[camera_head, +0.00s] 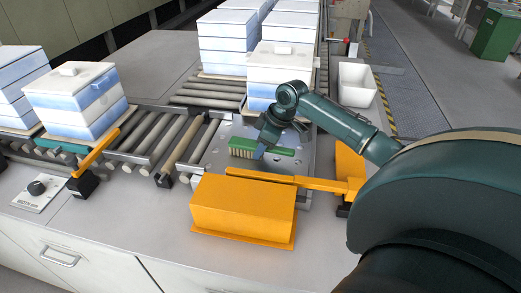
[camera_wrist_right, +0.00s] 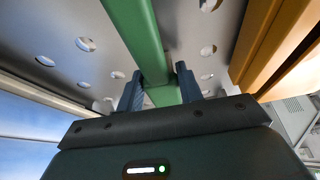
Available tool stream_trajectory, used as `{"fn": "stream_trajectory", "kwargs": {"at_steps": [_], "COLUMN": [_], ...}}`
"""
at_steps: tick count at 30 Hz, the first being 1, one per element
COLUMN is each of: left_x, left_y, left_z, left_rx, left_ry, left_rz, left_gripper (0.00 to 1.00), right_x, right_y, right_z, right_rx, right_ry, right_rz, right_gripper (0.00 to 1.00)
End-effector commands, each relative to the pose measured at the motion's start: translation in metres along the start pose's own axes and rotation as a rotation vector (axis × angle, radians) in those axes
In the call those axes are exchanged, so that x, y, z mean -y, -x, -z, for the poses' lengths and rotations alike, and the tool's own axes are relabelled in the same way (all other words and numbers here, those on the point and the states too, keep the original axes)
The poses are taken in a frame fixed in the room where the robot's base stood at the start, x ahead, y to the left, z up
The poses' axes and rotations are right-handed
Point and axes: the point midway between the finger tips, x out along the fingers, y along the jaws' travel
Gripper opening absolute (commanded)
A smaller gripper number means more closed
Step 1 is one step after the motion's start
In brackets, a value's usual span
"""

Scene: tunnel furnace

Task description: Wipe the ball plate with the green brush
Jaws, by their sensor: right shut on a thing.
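The green brush (camera_head: 262,148) lies low over the ball plate (camera_head: 222,152), with its tan bristles at the left end in the head view. My right gripper (camera_head: 264,146) comes down from above and is shut on the brush. In the right wrist view the green brush handle (camera_wrist_right: 146,40) runs between the two fingers of my right gripper (camera_wrist_right: 158,88). The ball plate (camera_wrist_right: 190,32) with its round holes fills the background there. I cannot tell whether the bristles touch the plate. My left gripper is not in view.
An orange box (camera_head: 243,212) and an orange bar (camera_head: 300,182) stand along the near side of the plate. Stacked white and blue boxes (camera_head: 280,65) stand just behind it. Roller conveyors (camera_head: 150,140) lie to the left. A white bin (camera_head: 356,84) stands at the back right.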

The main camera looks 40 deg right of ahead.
Motion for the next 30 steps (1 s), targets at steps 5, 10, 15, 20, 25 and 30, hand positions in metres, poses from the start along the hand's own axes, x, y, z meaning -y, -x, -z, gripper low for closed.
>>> {"fn": "stream_trajectory", "kwargs": {"at_steps": [5,10,15,20,25,30], "left_x": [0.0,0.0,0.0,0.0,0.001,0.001], "left_y": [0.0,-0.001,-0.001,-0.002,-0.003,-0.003], "left_z": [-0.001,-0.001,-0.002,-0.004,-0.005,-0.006], "left_rx": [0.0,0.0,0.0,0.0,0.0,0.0], "left_ry": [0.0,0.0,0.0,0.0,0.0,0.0], "left_rz": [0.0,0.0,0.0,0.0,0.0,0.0], "left_gripper": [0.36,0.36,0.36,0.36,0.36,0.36], "right_x": [-0.016,-0.023,-0.031,-0.045,-0.056,-0.06], "right_y": [-0.002,-0.003,-0.004,-0.004,-0.004,-0.004], "right_z": [0.001,0.0,0.0,0.002,0.002,0.003], "right_rx": [0.0,0.003,0.003,0.004,0.005,0.005], "right_ry": [-0.001,0.0,-0.002,-0.002,-0.002,-0.001], "right_rz": [-0.001,0.0,-0.001,0.0,0.0,0.0], "right_gripper": [0.18,0.18,0.18,0.18,0.18,0.18]}}
